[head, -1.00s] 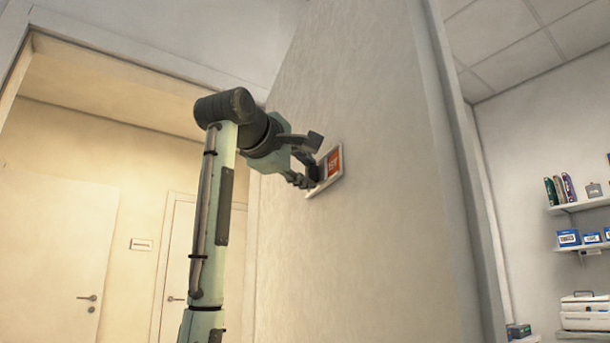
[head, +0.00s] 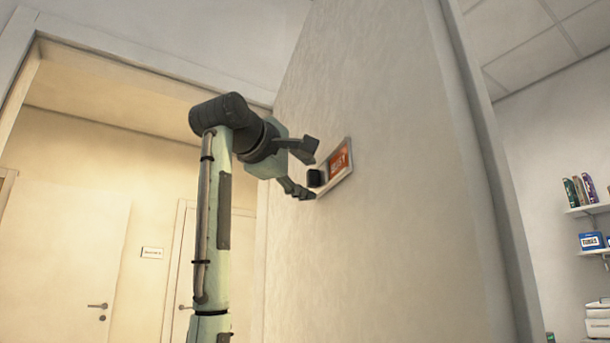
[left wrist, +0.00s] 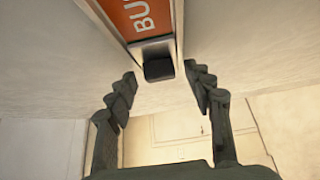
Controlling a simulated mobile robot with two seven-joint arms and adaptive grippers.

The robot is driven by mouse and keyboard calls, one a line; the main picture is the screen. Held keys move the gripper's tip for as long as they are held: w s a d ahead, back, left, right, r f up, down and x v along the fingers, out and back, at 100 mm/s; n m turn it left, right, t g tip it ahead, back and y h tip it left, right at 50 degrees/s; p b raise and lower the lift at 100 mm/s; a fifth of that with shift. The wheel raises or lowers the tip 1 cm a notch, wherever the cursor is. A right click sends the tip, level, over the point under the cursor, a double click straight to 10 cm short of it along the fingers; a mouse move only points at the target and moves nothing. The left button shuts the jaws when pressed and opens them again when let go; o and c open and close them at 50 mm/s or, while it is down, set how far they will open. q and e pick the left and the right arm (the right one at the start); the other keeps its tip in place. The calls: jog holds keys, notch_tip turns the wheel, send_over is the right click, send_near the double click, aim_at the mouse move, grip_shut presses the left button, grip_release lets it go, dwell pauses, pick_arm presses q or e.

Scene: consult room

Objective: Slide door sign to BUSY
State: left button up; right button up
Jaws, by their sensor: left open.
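The door sign (head: 341,161) is mounted on the pale door panel and shows an orange-red field with white lettering. In the left wrist view the sign (left wrist: 140,17) reads "BU", with the rest cut off by the frame edge. A small black slider knob (head: 315,178) sits at the sign's left end; it also shows in the left wrist view (left wrist: 158,69). My left gripper (head: 312,170) is open, its fingers apart, close to the left end of the sign. In the left wrist view the knob lies ahead of and between the two fingertips, not gripped. My right gripper is not in view.
The pale door panel (head: 400,230) fills the middle, with its edge to the right. Shelves with books and boxes (head: 592,241) stand at far right. Closed doors and a small wall plate (head: 152,253) are in the lit space at left.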

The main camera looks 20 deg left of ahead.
pick_arm(q)
jog(key=s+a, duration=0.2)
jog(key=s, duration=1)
dwell(0.4)
